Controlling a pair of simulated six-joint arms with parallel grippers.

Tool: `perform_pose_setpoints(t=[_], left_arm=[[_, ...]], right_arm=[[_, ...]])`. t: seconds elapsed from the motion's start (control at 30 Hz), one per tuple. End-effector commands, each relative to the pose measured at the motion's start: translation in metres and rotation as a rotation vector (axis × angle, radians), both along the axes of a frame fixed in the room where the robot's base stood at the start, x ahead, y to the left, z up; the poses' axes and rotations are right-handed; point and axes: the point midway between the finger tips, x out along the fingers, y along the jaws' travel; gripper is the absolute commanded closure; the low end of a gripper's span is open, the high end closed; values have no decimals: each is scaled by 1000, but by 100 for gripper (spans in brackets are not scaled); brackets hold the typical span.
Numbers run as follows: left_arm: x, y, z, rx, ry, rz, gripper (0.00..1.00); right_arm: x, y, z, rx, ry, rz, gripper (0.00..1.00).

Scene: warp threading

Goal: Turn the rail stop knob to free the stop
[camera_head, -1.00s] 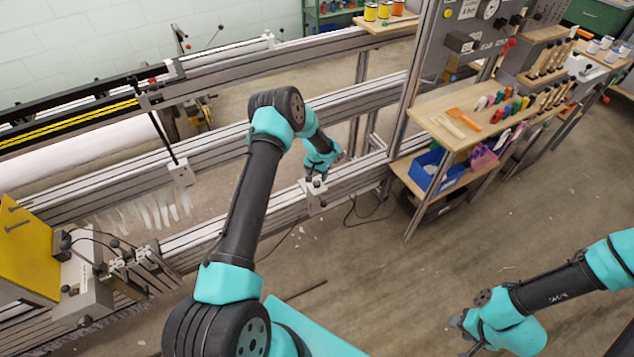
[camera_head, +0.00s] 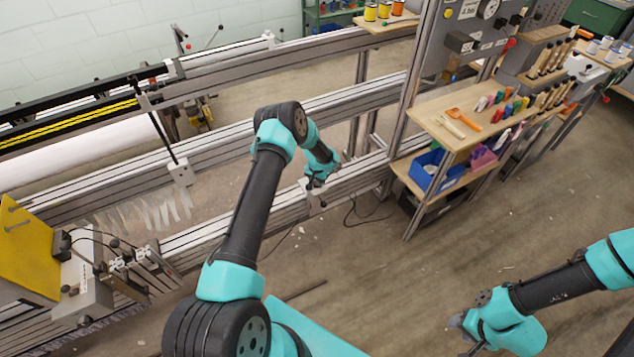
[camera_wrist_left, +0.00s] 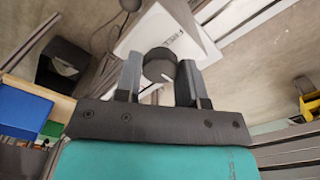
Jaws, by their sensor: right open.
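The rail stop is a pale block (camera_head: 316,202) on the front rail, below my left gripper in the head view. In the left wrist view the white block (camera_wrist_left: 172,35) carries a round dark rail stop knob (camera_wrist_left: 158,65) with a pale mark. My left gripper (camera_head: 315,184) is at the stop. In the left wrist view its two fingers (camera_wrist_left: 160,78) stand on either side of the knob, which fills the gap between them. The knob is hidden by the gripper in the head view. My right gripper (camera_head: 466,330) is open and empty, low at the right, away from the rail.
A wooden shelf (camera_head: 450,110) with tools stands right of the stop, with a blue bin (camera_head: 432,168) below. Another pale block (camera_head: 181,172) sits on a rail to the left. A yellow panel (camera_head: 25,250) is at far left.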

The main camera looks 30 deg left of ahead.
Motion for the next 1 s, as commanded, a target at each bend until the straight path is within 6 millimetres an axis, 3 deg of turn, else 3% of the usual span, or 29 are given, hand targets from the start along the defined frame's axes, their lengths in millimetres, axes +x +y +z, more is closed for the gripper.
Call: perform_pose_setpoints(t=[0.23, 0.67, 1.0], left_arm=[[0, 0, 0, 0, 0, 0, 87], [0, 0, 0, 1, 1, 68, 87], [0, 0, 0, 1, 1, 293, 87]], right_arm=[[0, 0, 0, 0, 0, 0, 57], [0, 0, 0, 0, 0, 0, 57], [0, 0, 0, 0, 0, 0, 57]])
